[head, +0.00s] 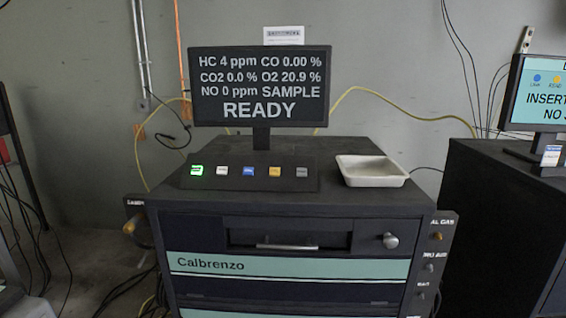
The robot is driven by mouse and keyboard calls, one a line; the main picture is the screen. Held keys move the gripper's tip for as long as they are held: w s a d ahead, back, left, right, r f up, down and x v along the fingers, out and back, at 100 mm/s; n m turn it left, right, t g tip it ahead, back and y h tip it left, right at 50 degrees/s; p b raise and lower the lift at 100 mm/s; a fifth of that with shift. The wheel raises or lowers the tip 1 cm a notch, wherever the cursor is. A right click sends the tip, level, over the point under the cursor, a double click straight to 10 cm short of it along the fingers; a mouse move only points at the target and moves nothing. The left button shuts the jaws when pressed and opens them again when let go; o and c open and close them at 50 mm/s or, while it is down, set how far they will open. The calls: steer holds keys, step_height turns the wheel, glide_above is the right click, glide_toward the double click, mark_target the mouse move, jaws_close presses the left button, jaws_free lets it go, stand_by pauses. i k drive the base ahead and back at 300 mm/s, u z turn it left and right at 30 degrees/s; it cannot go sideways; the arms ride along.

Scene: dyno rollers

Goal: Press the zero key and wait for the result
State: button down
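A black key panel (300,163) lies on top of the dark analyzer cabinet, below the monitor. It has a row of small keys: a lit green one (196,170), a white one (222,170), a blue one (248,170), a yellow one (274,171) and a grey one (302,171). Their labels are too small to read, so I cannot tell which is the zero key. The monitor (260,87) reads HC 4 ppm, CO 0.00 %, CO2 0.0 %, O2 20.9 %, NO 0 ppm, SAMPLE, READY. My gripper is not in view.
A shallow white tray (371,171) sits on the cabinet (330,203) right of the keys. A drawer with a handle (285,246) and a knob (390,240) are on its front. A second dark cabinet (490,210) with a screen (537,93) stands right. Cables hang around both.

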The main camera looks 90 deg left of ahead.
mark_target(221, 171)
steer(key=u, duration=0.1)
steer(key=k, duration=2.3)
steer(key=z, duration=1.95)
steer(key=i, duration=0.1)
steer(key=u, duration=3.55)
steer(key=i, duration=0.65)
steer(key=u, duration=0.05)
